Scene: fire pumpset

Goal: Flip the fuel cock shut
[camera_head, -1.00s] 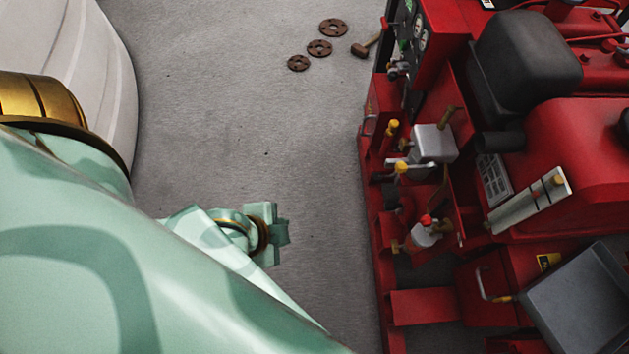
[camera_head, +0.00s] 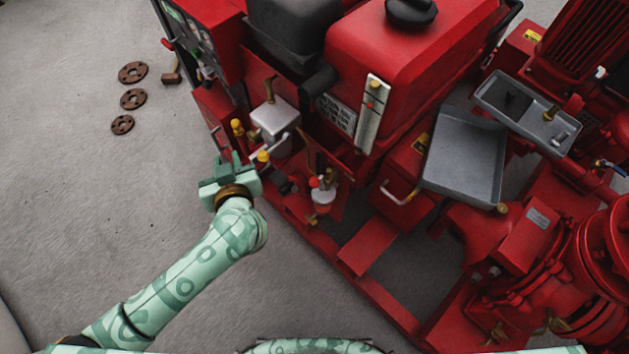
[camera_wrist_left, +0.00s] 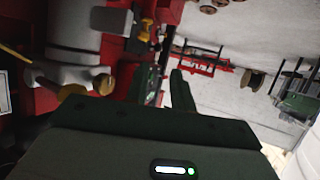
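On the red pumpset's near side, a small pale bowl fitting (camera_head: 323,196) has a red tip and brass parts; it may carry the fuel cock, but I cannot tell for sure. Yellow-knobbed levers (camera_head: 263,156) sit left of it, beside a grey metal box (camera_head: 275,117). My left gripper (camera_head: 229,163) is at the pumpset's left edge, close to these levers and left of the bowl fitting. It looks open and empty. My right gripper is out of view.
The red base frame (camera_head: 365,285) runs along the near side. A grey open tray (camera_head: 463,160) and a red box with a handle (camera_head: 405,185) stand to the right.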

